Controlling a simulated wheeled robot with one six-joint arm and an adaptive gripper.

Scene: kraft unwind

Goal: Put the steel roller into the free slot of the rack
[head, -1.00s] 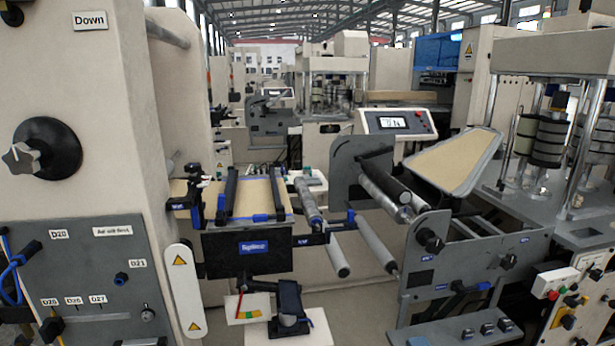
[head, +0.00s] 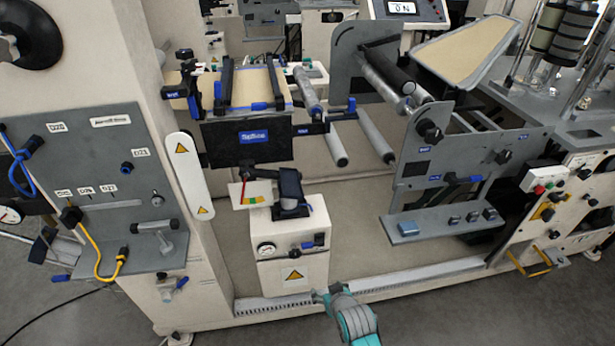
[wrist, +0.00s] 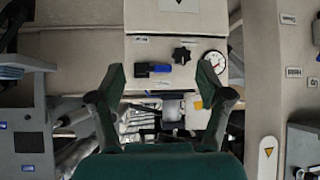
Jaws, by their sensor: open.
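My gripper (wrist: 160,88) is open and empty in the wrist view, its two dark fingers wide apart in front of a cream box with a gauge. In the head view my teal gripper (head: 322,294) is low at the bottom middle, in front of that box. Several grey, metal-looking rollers show: one beside the splicing table (head: 309,88), one below it (head: 338,147), and one running toward the right-hand grey frame (head: 375,136). I cannot tell which is the task's steel roller. No rack with a free slot can be made out for sure.
The cream box (head: 290,262) with gauge and blue-handled valve stands ahead of my gripper. A grey panel with a yellow hose (head: 97,262) is at left. Open floor lies in front.

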